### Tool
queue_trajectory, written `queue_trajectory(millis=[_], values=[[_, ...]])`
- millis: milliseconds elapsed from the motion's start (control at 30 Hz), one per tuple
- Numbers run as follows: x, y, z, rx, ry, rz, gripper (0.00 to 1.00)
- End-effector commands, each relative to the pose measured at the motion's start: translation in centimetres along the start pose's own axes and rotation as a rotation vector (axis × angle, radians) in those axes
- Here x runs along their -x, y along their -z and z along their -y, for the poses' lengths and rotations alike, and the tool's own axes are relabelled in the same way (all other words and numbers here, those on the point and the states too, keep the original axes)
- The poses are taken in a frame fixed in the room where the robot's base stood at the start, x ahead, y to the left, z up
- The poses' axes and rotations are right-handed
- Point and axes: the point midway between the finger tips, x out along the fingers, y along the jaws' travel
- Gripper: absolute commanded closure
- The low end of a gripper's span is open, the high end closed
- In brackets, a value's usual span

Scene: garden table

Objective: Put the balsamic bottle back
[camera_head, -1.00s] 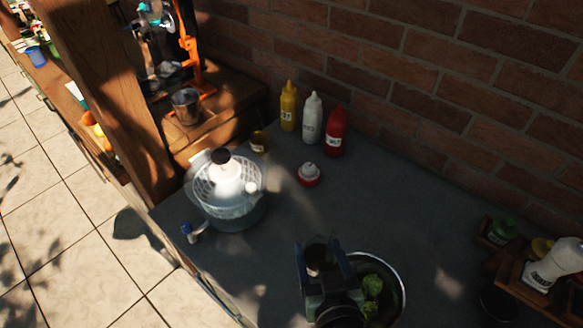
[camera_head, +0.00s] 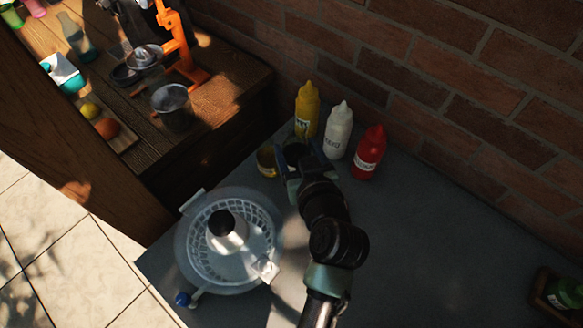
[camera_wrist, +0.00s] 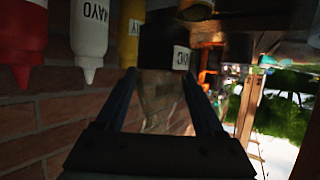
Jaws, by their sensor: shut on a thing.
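The balsamic bottle (camera_wrist: 165,48) is dark with a white label, partly readable in the wrist view. My gripper (camera_wrist: 161,78) is shut on its narrower, see-through part. The wrist picture appears upside down. In the head view my gripper (camera_head: 299,160) is at the back of the grey counter, just in front of the yellow mustard bottle (camera_head: 306,112) and the white mayo bottle (camera_head: 338,130). Only a dark part of the balsamic bottle (camera_head: 293,152) shows between the fingers there. I cannot tell whether its base touches the counter.
A red bottle (camera_head: 369,153) stands right of the mayo. A small jar (camera_head: 266,161) is close left of my gripper. A salad spinner (camera_head: 190,262) stands at the front left. The brick wall (camera_head: 430,75) is close behind.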

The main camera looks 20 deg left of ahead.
Motion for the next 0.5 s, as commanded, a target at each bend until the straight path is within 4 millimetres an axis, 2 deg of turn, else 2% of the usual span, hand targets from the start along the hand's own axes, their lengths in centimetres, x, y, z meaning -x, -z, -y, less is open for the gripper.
queue_trajectory(millis=[200,500], values=[[-1.5,-3.7,0.0,-0.004,0.001,0.003,1.00],[-2.8,-6.7,0.0,-0.003,0.001,0.003,1.00]])
